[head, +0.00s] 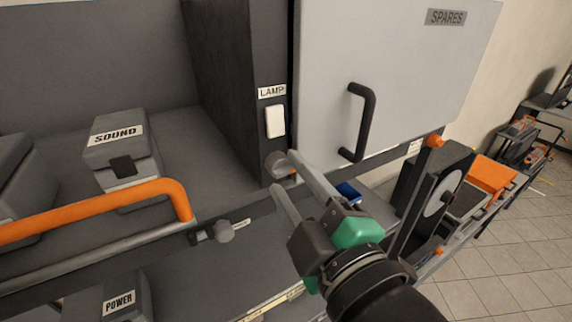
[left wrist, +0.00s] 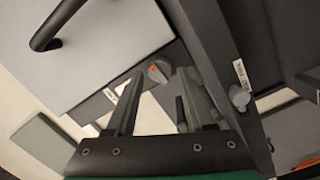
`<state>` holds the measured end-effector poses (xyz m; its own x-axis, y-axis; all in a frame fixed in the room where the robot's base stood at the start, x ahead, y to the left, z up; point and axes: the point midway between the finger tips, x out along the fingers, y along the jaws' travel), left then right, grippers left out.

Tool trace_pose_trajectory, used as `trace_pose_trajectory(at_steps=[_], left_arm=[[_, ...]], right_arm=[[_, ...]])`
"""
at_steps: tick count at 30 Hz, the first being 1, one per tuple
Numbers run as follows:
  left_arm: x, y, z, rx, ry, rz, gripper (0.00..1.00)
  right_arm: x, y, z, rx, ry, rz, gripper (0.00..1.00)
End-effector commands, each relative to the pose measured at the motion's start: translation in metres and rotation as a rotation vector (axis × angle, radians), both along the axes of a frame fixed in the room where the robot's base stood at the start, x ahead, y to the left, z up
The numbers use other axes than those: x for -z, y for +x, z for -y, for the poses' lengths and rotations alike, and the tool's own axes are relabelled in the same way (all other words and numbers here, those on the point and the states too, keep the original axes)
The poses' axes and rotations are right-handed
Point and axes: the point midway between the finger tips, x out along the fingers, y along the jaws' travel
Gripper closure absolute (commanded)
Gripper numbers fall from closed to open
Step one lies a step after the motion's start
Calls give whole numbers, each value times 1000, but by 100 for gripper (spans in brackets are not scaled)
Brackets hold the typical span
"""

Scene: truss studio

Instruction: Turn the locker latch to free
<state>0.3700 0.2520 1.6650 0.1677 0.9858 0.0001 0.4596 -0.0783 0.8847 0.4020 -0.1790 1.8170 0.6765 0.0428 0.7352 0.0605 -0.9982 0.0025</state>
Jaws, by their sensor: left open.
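The locker's pale grey door (head: 385,60) reads SPARES and has a black bar handle (head: 368,120); it looks closed. The latch, a small round grey knob (head: 276,163) with an orange mark, sits near the door's lower left corner. In the left wrist view the latch knob (left wrist: 157,72) shows just beyond and between the fingertips. My left gripper (head: 283,172) is open, its two fingers pointing at the latch, one partly covering it. I cannot tell whether they touch it. My right gripper is in neither view.
A white LAMP switch (head: 275,121) is above the latch. Another grey knob (head: 224,231) is on the rail below left. An orange bar (head: 120,207) runs along the shelf front, before a SOUND case (head: 122,160). A black device (head: 437,200) stands right.

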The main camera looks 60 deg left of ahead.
Motion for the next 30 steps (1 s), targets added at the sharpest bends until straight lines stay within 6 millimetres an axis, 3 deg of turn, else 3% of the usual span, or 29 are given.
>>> trace_pose_trajectory(at_steps=[4,12,21,30], left_arm=[[-1,2,-15,-1,-1,1,47],[0,3,-17,-1,0,1,47],[0,3,-17,-1,0,1,99],[0,2,-17,-1,0,3,100]], right_arm=[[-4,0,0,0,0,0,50],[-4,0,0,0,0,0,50],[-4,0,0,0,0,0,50],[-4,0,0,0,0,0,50]])
